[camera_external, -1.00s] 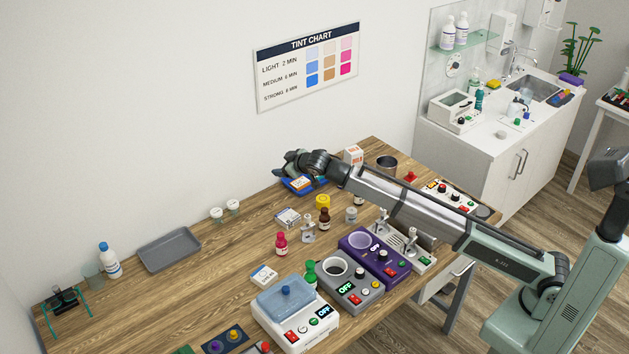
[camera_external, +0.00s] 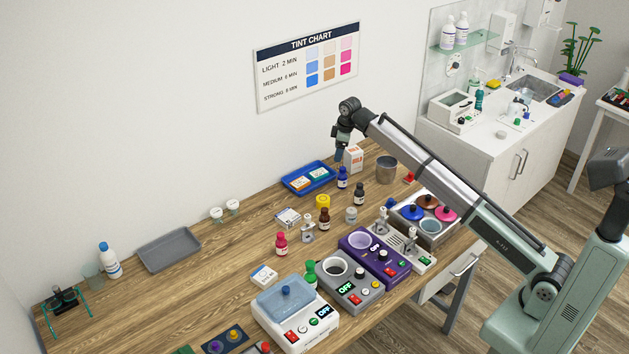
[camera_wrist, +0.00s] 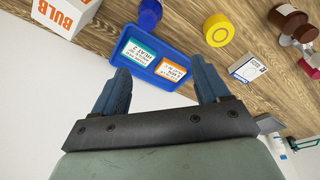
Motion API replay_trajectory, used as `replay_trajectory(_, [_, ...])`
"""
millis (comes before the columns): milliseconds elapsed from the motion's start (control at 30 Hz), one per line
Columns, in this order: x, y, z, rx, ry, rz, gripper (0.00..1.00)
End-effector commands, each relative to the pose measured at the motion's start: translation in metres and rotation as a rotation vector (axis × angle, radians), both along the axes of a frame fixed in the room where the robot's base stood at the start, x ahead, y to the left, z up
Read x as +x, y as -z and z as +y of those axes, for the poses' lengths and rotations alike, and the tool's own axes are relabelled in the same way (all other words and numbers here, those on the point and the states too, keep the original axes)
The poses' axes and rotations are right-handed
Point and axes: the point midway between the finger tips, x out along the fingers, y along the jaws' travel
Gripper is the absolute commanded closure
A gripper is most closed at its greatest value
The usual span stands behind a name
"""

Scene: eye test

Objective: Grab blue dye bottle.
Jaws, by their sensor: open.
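The blue dye bottle (camera_external: 342,178) stands upright on the wooden table, just right of the blue tray (camera_external: 290,182). In the wrist view the bottle (camera_wrist: 150,12) shows in part at the top edge, beyond the blue tray (camera_wrist: 172,82). My gripper (camera_external: 338,155) is above the table near the bottle and the tray, apart from both in the wrist view. Its two blue-grey fingers (camera_wrist: 164,78) are spread with nothing between them.
A white and orange box (camera_external: 355,158) and a metal cup (camera_external: 386,168) stand behind and right of the bottle.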

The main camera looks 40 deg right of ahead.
Motion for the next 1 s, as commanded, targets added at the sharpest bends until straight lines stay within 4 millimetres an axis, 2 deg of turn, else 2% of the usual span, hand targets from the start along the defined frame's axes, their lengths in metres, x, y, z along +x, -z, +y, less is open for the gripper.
replay_trajectory(33, [0.000,-0.001,-0.011,0.012,-0.021,0.028,0.25])
replay_trajectory(100, [-0.003,-0.001,-0.020,0.025,-0.048,0.055,0.25])
replay_trajectory(233, [-0.006,0.001,-0.027,0.036,-0.073,0.080,0.25])
replay_trajectory(467, [-0.005,0.022,-0.026,0.037,-0.077,0.083,0.25])
replay_trajectory(800, [0.000,0.076,-0.020,0.036,-0.075,0.081,0.25])
replay_trajectory(1000, [0.002,0.086,-0.020,0.036,-0.074,0.080,0.25])
